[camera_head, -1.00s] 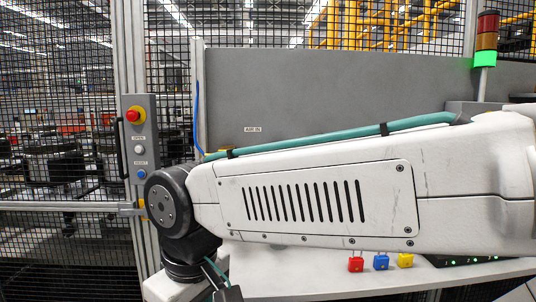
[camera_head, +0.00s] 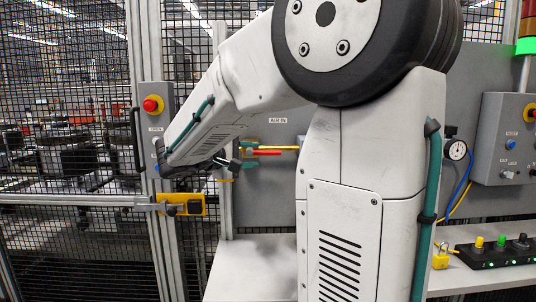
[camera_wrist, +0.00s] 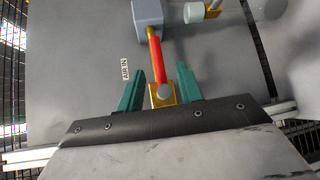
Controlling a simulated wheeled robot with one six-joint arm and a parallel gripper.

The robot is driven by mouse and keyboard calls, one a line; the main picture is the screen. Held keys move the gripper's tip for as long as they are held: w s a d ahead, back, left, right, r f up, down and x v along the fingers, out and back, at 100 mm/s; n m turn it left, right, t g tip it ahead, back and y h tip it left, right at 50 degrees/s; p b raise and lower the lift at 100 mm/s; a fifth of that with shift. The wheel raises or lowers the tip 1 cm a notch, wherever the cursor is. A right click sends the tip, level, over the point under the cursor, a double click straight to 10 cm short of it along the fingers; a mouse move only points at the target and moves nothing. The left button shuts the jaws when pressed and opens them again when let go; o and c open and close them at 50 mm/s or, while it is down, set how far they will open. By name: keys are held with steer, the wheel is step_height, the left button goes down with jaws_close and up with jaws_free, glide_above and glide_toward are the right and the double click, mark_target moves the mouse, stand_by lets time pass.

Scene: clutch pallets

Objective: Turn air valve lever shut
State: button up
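The red air valve lever (camera_head: 267,152) lies about level in front of the grey panel, below the "AIR IN" label (camera_head: 277,121). In the wrist view the lever (camera_wrist: 156,58) runs from a grey block down to a rounded pale end, with brass-coloured metal near both ends. My gripper (camera_wrist: 159,70) has its two teal fingers apart, one on each side of the lever's lower part, with gaps visible. I cannot tell whether the lever is deep between them. In the head view my gripper (camera_head: 247,154) is small, at the lever's left end.
A grey panel (camera_head: 262,188) stands behind the lever. A mesh fence and post with a red stop button (camera_head: 152,104) are at left, with a yellow latch (camera_head: 190,205) near my forearm. A gauge (camera_head: 457,150), control box (camera_head: 508,140) and yellow padlock (camera_head: 440,258) are at right.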

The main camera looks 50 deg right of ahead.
mark_target(266, 153)
steer(key=shift+w+d, duration=0.1)
steer(key=shift+d, duration=0.4)
steer(key=d, duration=0.6)
steer(key=shift+s+d+f, duration=0.3)
steer(key=shift+d+f, duration=0.05)
steer(key=shift+f, duration=0.05)
jaws_close()
